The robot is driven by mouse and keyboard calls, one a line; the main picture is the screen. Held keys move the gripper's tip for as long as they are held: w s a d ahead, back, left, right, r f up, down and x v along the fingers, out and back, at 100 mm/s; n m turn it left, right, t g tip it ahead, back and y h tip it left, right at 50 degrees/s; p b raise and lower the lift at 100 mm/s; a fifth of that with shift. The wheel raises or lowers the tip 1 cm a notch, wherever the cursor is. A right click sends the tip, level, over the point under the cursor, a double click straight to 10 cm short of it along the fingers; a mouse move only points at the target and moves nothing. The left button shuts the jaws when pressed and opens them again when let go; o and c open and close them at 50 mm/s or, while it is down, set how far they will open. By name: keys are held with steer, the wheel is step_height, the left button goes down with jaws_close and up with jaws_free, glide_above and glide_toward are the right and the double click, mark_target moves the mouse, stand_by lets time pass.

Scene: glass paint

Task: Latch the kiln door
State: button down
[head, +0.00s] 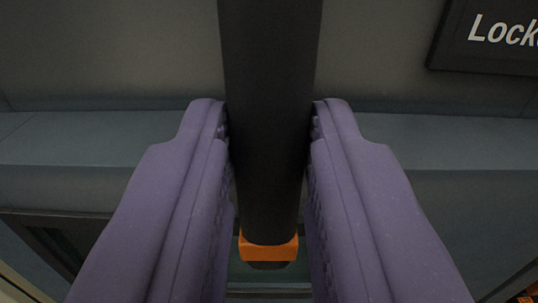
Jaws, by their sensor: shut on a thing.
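My gripper (270,120) has two purple fingers, one on each side of a thick black bar (270,60). The fingers are shut on this bar, which looks like the handle of the kiln door latch. The bar comes down from the top edge and ends in an orange collar (268,246) with a dark tip below it. Behind it is a grey surface with a blue-grey ledge (80,140) across it, which may be the kiln door. Whether the latch is engaged cannot be told.
A dark sign (490,38) with white letters reading "Lock", cut off by the frame, is at the upper right. A dark framed recess (60,240) shows at the lower left. A small orange patch (526,298) is at the lower right corner.

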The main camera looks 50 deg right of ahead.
steer(key=shift+f, duration=0.1)
steer(key=c, duration=0.9)
jaws_free()
steer(key=p+v, duration=0.1)
steer(key=v, duration=0.7)
